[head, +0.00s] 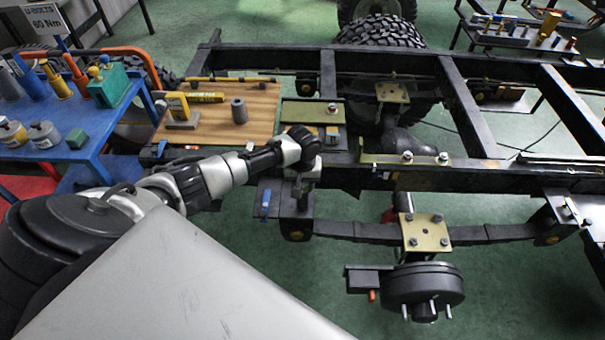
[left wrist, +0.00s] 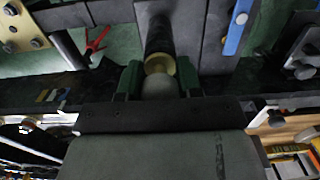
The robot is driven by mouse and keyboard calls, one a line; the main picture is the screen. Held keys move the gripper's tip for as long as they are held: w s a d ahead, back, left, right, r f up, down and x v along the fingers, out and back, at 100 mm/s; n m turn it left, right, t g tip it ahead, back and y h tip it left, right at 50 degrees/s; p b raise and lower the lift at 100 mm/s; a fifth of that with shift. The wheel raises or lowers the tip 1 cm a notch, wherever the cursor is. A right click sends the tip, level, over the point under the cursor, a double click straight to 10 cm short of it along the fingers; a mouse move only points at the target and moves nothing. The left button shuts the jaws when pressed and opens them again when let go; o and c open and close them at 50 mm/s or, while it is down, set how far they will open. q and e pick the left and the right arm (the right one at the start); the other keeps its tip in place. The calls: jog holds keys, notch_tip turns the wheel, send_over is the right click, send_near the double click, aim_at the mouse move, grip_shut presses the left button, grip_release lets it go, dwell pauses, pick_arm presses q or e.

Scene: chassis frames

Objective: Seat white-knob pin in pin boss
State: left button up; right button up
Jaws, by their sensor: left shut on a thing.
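My left gripper (head: 304,182) points down at the near chassis rail, beside a dark bracket plate. In the left wrist view its two fingers (left wrist: 159,82) are shut on the white-knob pin (left wrist: 160,86), whose pale rounded knob sits between them. A brass ring (left wrist: 160,64) shows just beyond the knob, at the end of a dark cylinder (left wrist: 159,35) that looks like the pin boss. Knob and ring overlap in this view. I cannot tell how far the pin's shank is inside, as it is hidden. The head view hides the pin behind my wrist.
A blue-handled item (head: 265,203) hangs on the bracket beside my gripper. The axle hub (head: 422,288) and a brass plate (head: 425,232) are to the right. A wooden board (head: 262,105) with tools and a blue cart (head: 95,150) are to the left.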

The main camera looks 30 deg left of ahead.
pick_arm(q)
jog(key=o, duration=1.1)
jog(key=shift+r, duration=0.1)
jog(key=shift+r+p, duration=1.45)
jog(key=shift+p, duration=0.55)
notch_tip(320, 180, up, 5)
jog(key=p, duration=0.5)
jog(key=shift+r+p, duration=0.1)
jog(key=shift+p, duration=0.25)
